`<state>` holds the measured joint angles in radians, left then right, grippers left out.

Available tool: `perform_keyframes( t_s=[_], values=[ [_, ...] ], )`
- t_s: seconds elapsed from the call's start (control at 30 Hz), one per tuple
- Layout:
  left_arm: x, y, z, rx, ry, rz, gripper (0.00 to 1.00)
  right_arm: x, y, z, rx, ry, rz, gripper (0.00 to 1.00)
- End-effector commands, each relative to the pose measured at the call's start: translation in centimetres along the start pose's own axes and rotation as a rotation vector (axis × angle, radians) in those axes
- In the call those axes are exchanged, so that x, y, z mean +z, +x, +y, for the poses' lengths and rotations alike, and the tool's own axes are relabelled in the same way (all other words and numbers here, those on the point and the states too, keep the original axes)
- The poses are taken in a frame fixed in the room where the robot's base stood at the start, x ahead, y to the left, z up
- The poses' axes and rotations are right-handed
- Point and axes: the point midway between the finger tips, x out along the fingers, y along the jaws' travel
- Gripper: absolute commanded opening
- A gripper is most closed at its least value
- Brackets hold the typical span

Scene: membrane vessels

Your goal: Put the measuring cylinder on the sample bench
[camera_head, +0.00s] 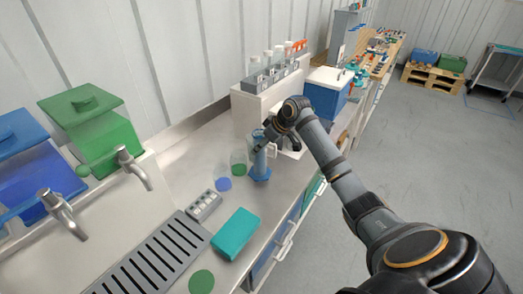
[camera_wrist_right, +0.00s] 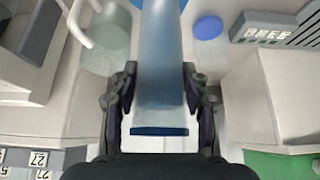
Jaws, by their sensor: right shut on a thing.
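The measuring cylinder (camera_head: 260,163), translucent blue with a blue foot, is upright over the steel bench (camera_head: 282,188) beside the sink area. It also shows in the middle of the right wrist view (camera_wrist_right: 160,50), between the fingers. My right gripper (camera_head: 270,133) reaches in from the right and is shut on the cylinder near its upper part; the fingers also show in the right wrist view (camera_wrist_right: 162,90). I cannot tell whether the foot touches the bench. Which surface is the sample bench is not clear. My left gripper is out of view.
A glass vessel with green contents (camera_head: 238,164) stands close left of the cylinder, near a blue disc (camera_head: 223,184). A teal box (camera_head: 235,233) and a green disc (camera_head: 201,281) lie nearer. Behind are a tube rack (camera_head: 272,73) and a blue-and-white box (camera_head: 328,92).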

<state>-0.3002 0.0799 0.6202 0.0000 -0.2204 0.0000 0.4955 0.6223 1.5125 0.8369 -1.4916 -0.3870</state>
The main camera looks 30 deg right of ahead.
Motion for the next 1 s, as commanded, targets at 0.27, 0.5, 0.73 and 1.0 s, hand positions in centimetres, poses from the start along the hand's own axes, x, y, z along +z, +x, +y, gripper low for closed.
perform_keyframes(
  t_s=[0.27,0.5,0.73,1.0],
  values=[
    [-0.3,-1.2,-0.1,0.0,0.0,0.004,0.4,0.6,1.5,0.5,-0.002,0.002,-0.003,0.0],
    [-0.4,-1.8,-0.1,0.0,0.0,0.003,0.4,1.7,3.4,0.5,0.001,-0.001,0.003,0.0],
    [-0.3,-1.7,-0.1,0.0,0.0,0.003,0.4,1.8,3.6,0.5,0.001,-0.001,0.002,0.0],
    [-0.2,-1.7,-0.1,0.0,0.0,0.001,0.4,1.9,3.7,0.5,0.0,0.0,0.0,0.69]
  ],
)
